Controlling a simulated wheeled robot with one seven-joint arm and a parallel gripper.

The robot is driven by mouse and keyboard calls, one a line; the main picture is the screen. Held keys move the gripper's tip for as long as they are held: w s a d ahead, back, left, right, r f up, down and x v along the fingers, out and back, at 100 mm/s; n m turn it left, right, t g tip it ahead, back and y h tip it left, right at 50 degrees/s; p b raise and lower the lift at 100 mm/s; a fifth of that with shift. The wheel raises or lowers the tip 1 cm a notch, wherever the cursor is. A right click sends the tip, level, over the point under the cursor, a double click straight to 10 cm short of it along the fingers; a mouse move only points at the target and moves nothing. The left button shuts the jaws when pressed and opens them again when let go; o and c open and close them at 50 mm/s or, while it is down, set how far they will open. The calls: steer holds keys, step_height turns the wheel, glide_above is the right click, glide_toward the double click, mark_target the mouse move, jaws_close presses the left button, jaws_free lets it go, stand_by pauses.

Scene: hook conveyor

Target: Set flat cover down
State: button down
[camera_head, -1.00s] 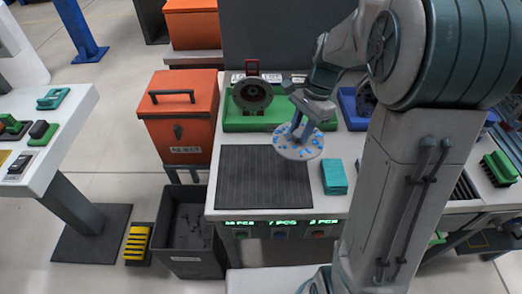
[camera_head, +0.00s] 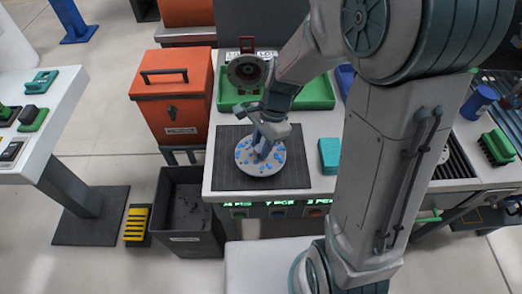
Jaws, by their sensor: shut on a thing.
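The flat cover (camera_head: 272,167) is a round, pale disc with several blue marks. It is over the dark ribbed mat (camera_head: 225,178) on the white workbench, and it looks level. Whether it touches the mat or hangs just above it I cannot tell. My gripper (camera_head: 263,152) comes down from above and is shut on the cover near its middle. The fingertips are partly hidden by my wrist.
A teal block (camera_head: 329,156) stands just right of the mat. A green tray (camera_head: 316,92) lies behind, with a round dark part (camera_head: 247,72) at its left. An orange reject box (camera_head: 177,100) and a dark open bin (camera_head: 185,240) stand left of the bench.

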steer(key=shift+f, duration=1.7)
steer(key=shift+f, duration=0.1)
steer(key=c, duration=1.1)
jaws_free()
steer(key=v, duration=1.2)
steer(key=shift+s+d+r+n+t+h+p, duration=0.15)
steer(key=shift+s+d+r+n+t+h, duration=0.5)
steer(key=shift+s+d+n, duration=1.05)
steer(key=shift+s+d+r+n+t+h+p, duration=0.15)
steer(key=shift+s+d+r+n+t, duration=0.85)
steer(key=shift+s+n, duration=1.1)
steer(key=shift+s+d+r+n+t+h+p, duration=0.1)
steer(key=shift+s+d+r+n+t+h, duration=0.65)
steer(key=shift+s+d+n, duration=1.25)
steer(key=shift+w+a+r+g+y, duration=0.15)
steer(key=shift+w+r+g+y, duration=0.15)
steer(key=shift+w, duration=0.1)
